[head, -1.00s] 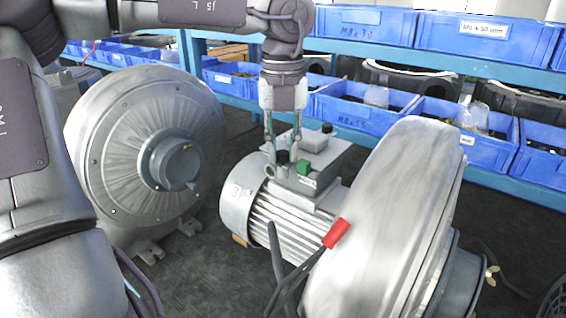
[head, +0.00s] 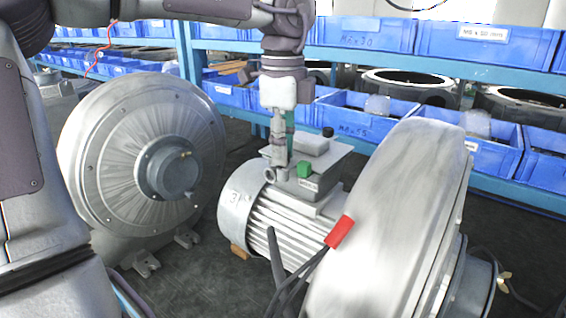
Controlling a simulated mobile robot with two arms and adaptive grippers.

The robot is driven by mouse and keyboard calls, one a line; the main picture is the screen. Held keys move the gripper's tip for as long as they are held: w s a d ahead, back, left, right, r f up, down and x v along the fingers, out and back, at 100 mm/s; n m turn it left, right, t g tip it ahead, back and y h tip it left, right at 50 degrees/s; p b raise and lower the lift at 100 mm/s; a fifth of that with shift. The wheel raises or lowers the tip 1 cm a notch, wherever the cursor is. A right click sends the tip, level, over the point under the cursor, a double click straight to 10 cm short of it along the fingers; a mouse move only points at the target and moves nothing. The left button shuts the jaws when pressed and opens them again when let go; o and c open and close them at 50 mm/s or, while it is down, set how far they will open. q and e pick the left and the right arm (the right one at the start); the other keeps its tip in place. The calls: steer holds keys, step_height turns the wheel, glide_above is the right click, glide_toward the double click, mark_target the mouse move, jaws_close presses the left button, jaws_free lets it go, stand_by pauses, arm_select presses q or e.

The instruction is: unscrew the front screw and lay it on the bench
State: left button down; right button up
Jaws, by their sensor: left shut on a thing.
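My left gripper (head: 280,158) hangs pointing down over the front corner of the motor's grey terminal box (head: 318,160). Its fingers are shut on the front screw, which they hide almost fully in the head view, so I cannot tell how far it sits in the box. Another dark screw (head: 328,132) stands upright at the back of the box. My right gripper is not in view.
The box sits on a finned motor (head: 270,222) with a green block (head: 304,170) beside the gripper. A big blower housing (head: 395,215) stands right, another (head: 140,150) left. Blue bins (head: 365,120) line the shelves behind. Dark bench surface (head: 205,285) is free in front.

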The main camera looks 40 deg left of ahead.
arm_select(q)
steer(key=n, duration=0.9)
steer(key=c, duration=1.3)
jaws_free()
steer(key=shift+o, duration=0.2)
